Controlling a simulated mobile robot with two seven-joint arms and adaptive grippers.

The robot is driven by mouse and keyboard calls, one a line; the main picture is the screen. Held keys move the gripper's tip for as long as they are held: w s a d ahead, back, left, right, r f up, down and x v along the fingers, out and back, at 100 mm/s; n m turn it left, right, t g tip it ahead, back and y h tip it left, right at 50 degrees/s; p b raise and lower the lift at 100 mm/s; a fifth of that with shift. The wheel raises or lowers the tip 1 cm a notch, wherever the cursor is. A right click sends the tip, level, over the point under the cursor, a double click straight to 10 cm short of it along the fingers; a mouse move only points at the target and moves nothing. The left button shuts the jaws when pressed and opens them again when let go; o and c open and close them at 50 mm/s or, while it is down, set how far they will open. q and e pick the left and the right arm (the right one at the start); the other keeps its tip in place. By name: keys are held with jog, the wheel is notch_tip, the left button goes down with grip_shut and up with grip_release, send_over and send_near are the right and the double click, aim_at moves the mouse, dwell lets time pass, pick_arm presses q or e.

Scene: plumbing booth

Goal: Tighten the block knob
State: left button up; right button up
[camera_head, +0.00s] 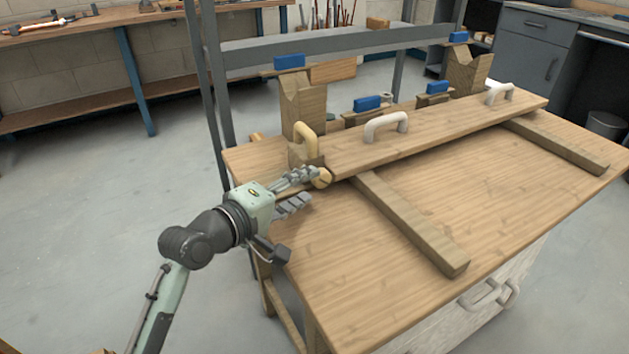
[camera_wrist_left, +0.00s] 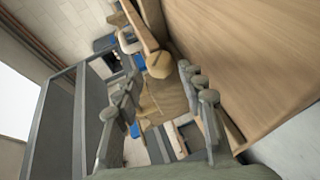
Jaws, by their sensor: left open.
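The block knob (camera_head: 322,179) is a round, light-wood knob at the left end of the long board on the bench. It sits by a small wooden block (camera_head: 296,158) with a pale yellow handle (camera_head: 306,141). My left gripper (camera_head: 307,187) is open at the bench's left edge, its fingers pointing toward the knob. In the left wrist view the knob (camera_wrist_left: 159,65) shows beyond the gap between the spread fingers (camera_wrist_left: 158,107). One finger overlaps the knob closely in the head view; I cannot tell whether they touch. My right gripper is out of view.
The long board (camera_head: 440,133) carries white handles (camera_head: 386,127). V-notched wooden posts (camera_head: 304,105) and blue-topped clamps (camera_head: 367,104) stand behind it. Two wooden strips (camera_head: 410,222) lie on the workbench (camera_head: 365,270). The bench's front area is otherwise clear.

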aim_at(317, 179)
pick_arm(q)
jog(key=shift+x, duration=1.85)
jog(key=c, duration=0.9)
jog(key=shift+o, duration=0.2)
jog(key=shift+d+r+g+y, duration=0.15)
jog(key=shift+r+g+y, duration=0.1)
jog(key=shift+g+y, duration=0.2)
jog(key=shift+r+m+g+y, duration=0.1)
jog(key=shift+m+g+y, duration=0.5)
jog(key=shift+g+y, duration=0.4)
jog(key=o, duration=0.9)
jog(key=shift+c, duration=0.2)
